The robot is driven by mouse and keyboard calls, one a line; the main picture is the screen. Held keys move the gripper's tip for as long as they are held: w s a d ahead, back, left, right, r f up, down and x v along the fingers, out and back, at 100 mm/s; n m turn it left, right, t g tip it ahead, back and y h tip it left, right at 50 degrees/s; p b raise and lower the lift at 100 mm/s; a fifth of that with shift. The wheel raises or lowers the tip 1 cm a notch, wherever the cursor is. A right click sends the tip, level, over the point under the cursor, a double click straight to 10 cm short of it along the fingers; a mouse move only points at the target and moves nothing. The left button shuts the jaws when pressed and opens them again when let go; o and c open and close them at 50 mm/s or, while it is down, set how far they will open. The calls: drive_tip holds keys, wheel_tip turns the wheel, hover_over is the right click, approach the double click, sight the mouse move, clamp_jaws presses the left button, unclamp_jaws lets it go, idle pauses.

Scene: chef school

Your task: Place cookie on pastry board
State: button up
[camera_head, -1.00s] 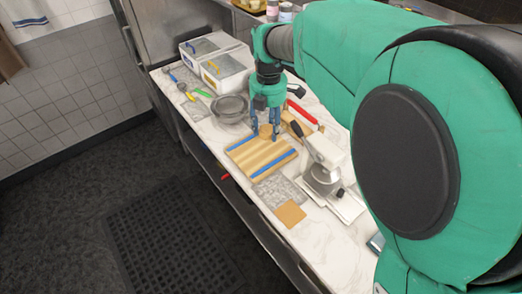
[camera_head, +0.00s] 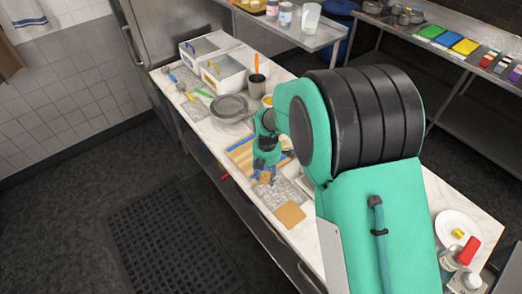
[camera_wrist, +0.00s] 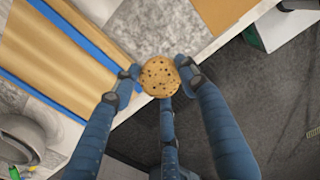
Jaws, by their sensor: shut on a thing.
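A round chocolate-chip cookie (camera_wrist: 160,77) is held between the fingertips of my gripper (camera_wrist: 158,75). In the head view, my gripper (camera_head: 264,176) points down with the cookie (camera_head: 265,177) near the counter's front edge. The wooden board with blue stripes (camera_wrist: 62,52) lies to the left in the wrist view, apart from the cookie. In the head view, the board (camera_head: 240,155) is just behind my gripper and partly hidden by my arm.
A grey patterned mat (camera_head: 283,192) and a tan square (camera_head: 290,214) lie on the counter nearby. A grey bowl (camera_head: 229,106), white bins (camera_head: 228,72) and an orange-handled tool in a dark cup (camera_head: 257,80) stand farther back. The dark floor (camera_wrist: 275,110) lies beyond the front edge.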

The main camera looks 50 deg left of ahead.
drive_tip(key=shift+f, duration=0.35)
drive_tip(key=shift+w+a, duration=0.2)
drive_tip(key=shift+a, duration=0.2)
drive_tip(key=w+a, duration=0.2)
drive_tip(key=a, duration=0.2)
drive_tip(key=w+a+f, duration=0.1)
drive_tip(key=w+a, duration=0.1)
drive_tip(key=a, duration=0.3)
drive_tip(key=w+a+p, duration=0.1)
drive_tip(key=w+a, duration=0.2)
drive_tip(key=a, duration=0.1)
drive_tip(key=shift+a+f, duration=0.15)
drive_tip(key=shift+f, duration=0.05)
drive_tip(key=shift+f, duration=0.1)
drive_tip(key=shift+f+p, duration=0.3)
drive_tip(key=shift+f, duration=1.4)
drive_tip(key=shift+f, duration=0.15)
